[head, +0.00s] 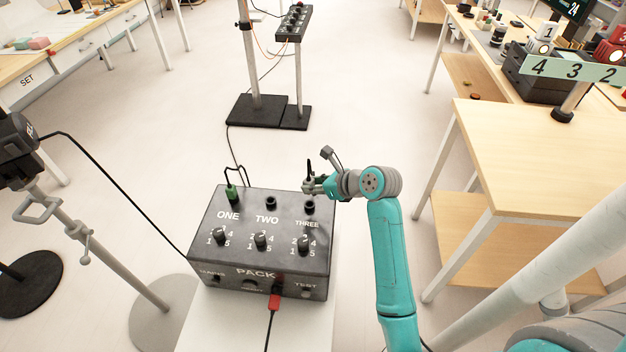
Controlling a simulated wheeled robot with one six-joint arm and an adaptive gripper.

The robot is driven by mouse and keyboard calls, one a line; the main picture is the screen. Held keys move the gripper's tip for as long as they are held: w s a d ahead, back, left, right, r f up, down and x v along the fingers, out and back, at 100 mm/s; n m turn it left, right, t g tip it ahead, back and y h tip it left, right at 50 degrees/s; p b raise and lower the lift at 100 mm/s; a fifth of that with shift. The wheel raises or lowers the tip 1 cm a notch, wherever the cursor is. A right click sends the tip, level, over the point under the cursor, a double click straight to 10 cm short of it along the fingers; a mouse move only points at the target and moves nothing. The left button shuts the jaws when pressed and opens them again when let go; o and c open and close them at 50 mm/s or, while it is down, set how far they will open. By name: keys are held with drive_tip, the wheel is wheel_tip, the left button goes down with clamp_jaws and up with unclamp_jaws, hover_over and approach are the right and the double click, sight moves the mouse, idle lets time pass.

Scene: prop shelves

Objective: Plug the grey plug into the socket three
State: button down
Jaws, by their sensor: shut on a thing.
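The black box (212,215) has a row of sockets labelled ONE, TWO and THREE on its top. Socket three (309,207) is a dark round opening near the right end and looks empty. My gripper (311,186) is just above and behind it, shut on what appears to be the grey plug (309,167). Only a dark upright part of the plug shows; its tip is hidden by the fingers, so I cannot tell its exact alignment with the socket. A green plug (231,191) stands in socket one. Socket two (271,203) is empty.
Numbered knobs (260,240) line the box front, with a red plug (274,298) in its front face. A black cable runs in from the left. A wooden table (540,150) stands right. A stand with black bases (258,110) is behind; floor between is clear.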

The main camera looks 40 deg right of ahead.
sight(314, 206)
drive_tip(key=shift+f, duration=1.85)
drive_tip(key=shift+s+f, duration=0.1)
drive_tip(key=shift+f, duration=1.3)
idle(3.2)
drive_tip(key=c, duration=0.8)
unclamp_jaws()
drive_tip(key=v, duration=1.2)
